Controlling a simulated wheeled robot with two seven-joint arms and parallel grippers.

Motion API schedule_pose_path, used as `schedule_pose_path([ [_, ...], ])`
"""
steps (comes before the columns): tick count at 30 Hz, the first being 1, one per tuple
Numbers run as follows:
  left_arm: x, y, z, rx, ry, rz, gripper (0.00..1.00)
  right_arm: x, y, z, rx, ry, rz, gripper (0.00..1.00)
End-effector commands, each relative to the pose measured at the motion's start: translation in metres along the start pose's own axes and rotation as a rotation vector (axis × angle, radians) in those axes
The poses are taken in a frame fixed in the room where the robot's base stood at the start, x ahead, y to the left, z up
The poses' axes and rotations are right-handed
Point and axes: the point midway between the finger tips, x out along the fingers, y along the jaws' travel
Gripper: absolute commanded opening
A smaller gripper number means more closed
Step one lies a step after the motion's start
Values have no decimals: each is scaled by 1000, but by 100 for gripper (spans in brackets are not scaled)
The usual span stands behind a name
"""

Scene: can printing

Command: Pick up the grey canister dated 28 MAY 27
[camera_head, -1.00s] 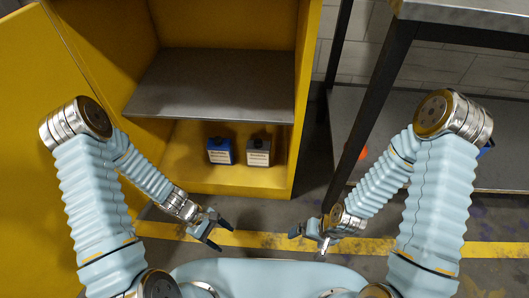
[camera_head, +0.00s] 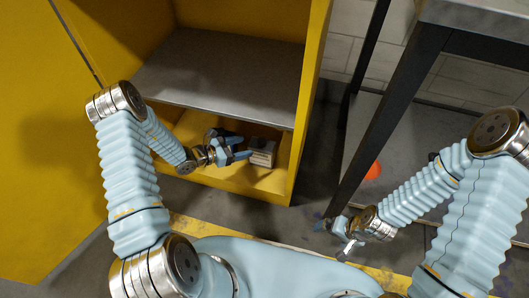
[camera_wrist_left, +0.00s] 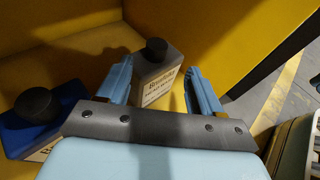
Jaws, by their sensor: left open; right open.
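The grey canister (camera_head: 262,153) stands upright on the floor of the yellow cabinet; its label is too small to read a date. In the left wrist view the grey canister (camera_wrist_left: 157,74), with black cap and pale label, shows between my open fingers. My left gripper (camera_head: 244,148) is open inside the cabinet, just left of the grey canister in the head view; contact cannot be told. A blue canister (camera_wrist_left: 42,125) with a black cap stands to its left in the wrist view; my gripper mostly hides it in the head view. My right gripper (camera_head: 336,236) is open and empty outside the cabinet.
The yellow cabinet (camera_head: 312,95) has a grey shelf (camera_head: 215,80) above the canisters and an open door at left. A dark-legged table (camera_head: 400,95) stands at right, with an orange-red object (camera_head: 374,170) low beneath it.

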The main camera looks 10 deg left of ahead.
Motion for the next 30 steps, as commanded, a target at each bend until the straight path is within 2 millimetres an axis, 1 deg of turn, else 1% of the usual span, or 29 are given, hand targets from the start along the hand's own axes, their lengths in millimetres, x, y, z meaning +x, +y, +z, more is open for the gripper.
schedule_pose_path([
  [1, 10, 0, -1, 2, -1, -3, 66, 1, 0, 0, 0, 0, 0, 100],
  [3, 18, 0, 0, 1, 0, -1, 66, 2, 0, 0, 0, 0, 0, 100],
  [8, 31, 0, -1, 2, 1, -3, 66, 2, 1, 0, 0, 0, -1, 100],
  [16, 71, 5, -1, 2, 0, -3, 66, 5, 1, 0, 0, -1, -1, 100],
  [19, 78, 5, 0, 2, 1, -2, 66, 6, 1, 0, 0, -1, -1, 100],
  [25, 78, 5, 0, 1, 1, -1, 66, 5, 1, 0, 0, -1, -1, 100],
  [26, 78, 5, 0, 1, 1, -1, 62, 5, 1, 0, 0, -1, -1, 100],
  [30, 78, 5, 0, 1, 1, -1, 41, 5, 1, 0, 0, -1, -1, 100],
])
